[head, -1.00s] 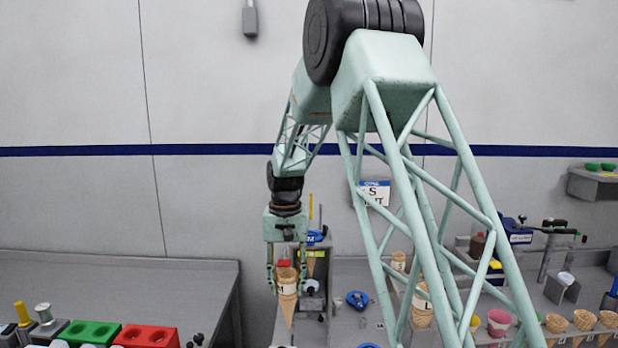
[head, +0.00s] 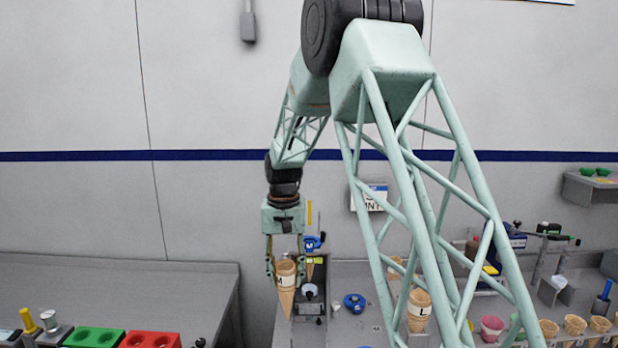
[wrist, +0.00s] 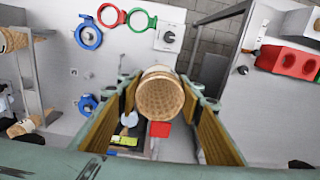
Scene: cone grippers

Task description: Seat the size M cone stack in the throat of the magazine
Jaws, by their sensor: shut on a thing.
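My gripper (head: 285,268) is shut on the size M cone stack (head: 285,290), a tan waffle cone stack with a white band marked M. The stack hangs point down, roughly upright. In the wrist view the stack (wrist: 160,95) sits between the fingers of my gripper (wrist: 163,108), its round mouth facing the camera. Just behind it in the head view stands a blue part marked M (head: 312,243), beside a yellow upright. I cannot tell whether this belongs to the magazine; its throat is not clearly visible. A gap to the surface below is not clear.
A cone stack marked L (head: 418,308) stands to the right, partly behind my arm. Small cones (head: 574,325) stand far right. Green (head: 93,338) and red (head: 150,339) holed blocks are at lower left. Blue, red and green rings (wrist: 112,15) lie on the bench.

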